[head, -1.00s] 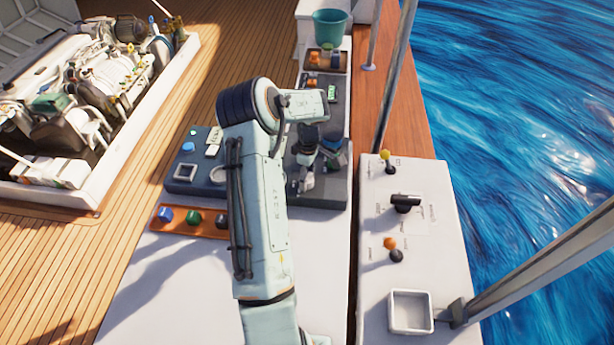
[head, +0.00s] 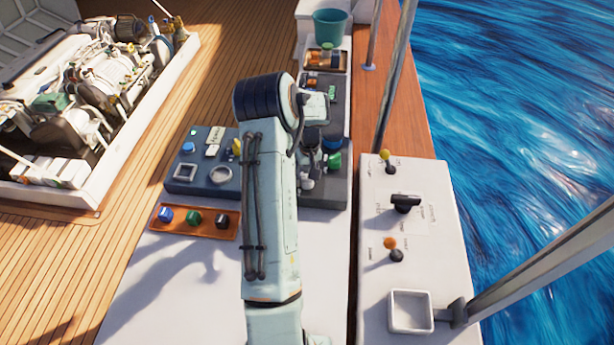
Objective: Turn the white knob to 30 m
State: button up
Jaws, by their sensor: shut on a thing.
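The dark grey control panel (head: 203,185) lies under my arm, which hides its middle. My gripper (head: 308,172) points down over the panel's right part, partly hidden by my own wrist. A small white round part, which looks like the white knob (head: 306,184), shows at the fingertips. The gripper appears shut on it. A green knob (head: 334,160) and a blue knob (head: 332,143) stand just right of the gripper. The scale marks around the white knob, including 30 m, cannot be read in this view.
An orange tray (head: 182,233) with several coloured blocks lies in front of the panel. A white console (head: 430,262) with levers and a black handle (head: 404,203) stands at right. A teal bucket (head: 330,27) stands at the back. The white deck in front is clear.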

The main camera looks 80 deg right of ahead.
jog(key=shift+s+d+m, duration=0.1)
jog(key=shift+s+m, duration=0.05)
jog(key=shift+m, duration=1.05)
jog(key=o, duration=1.1)
jog(key=shift+r, duration=0.15)
jog(key=r, duration=1.1)
jog(key=shift+s+r, duration=0.25)
jog(key=shift+r, duration=0.15)
jog(key=shift+w, duration=0.1)
